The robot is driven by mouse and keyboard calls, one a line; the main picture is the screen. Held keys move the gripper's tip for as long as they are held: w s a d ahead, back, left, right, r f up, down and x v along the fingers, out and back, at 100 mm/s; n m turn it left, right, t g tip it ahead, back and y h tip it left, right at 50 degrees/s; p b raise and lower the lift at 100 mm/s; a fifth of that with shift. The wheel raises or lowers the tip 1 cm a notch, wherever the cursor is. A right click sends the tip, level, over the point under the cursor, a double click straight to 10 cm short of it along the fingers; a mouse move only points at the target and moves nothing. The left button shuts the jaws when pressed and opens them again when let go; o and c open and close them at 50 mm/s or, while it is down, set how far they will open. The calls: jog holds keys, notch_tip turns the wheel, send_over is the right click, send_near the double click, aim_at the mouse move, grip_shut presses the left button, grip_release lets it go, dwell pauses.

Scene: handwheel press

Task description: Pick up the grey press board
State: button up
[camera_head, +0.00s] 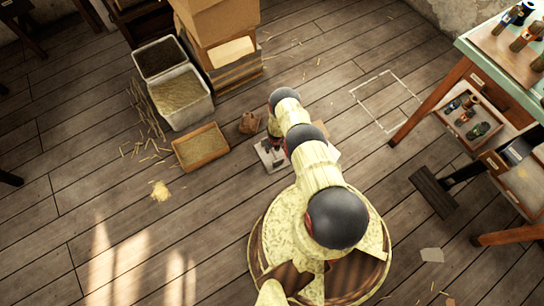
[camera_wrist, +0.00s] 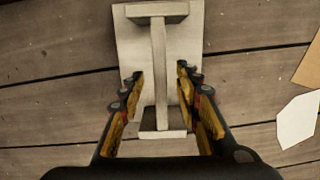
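The grey press board (camera_head: 268,160) lies flat on the plank floor, partly hidden by my arm in the head view. In the wrist view, the press board (camera_wrist: 128,45) is a pale grey plate with a raised handle bar down its middle and a crosspiece at each end. My gripper (camera_wrist: 160,82) is open, with one finger on each side of the bar and a visible gap on both sides. In the head view, my gripper (camera_head: 272,145) is small and low over the board. I cannot tell the exact height of the fingertips.
A shallow wooden tray of straw (camera_head: 201,148) and a small brown sack (camera_head: 249,123) are near the board. White bins (camera_head: 182,97) and stacked boxes (camera_head: 222,40) stand behind. A pale square outline (camera_head: 388,101) marks clear floor at right, beside a table leg (camera_head: 430,103).

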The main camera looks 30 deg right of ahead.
jog(key=shift+w+f+b, duration=0.15)
jog(key=shift+f+b, duration=0.3)
jog(key=shift+f, duration=0.15)
jog(key=shift+c, duration=1.4)
grip_shut()
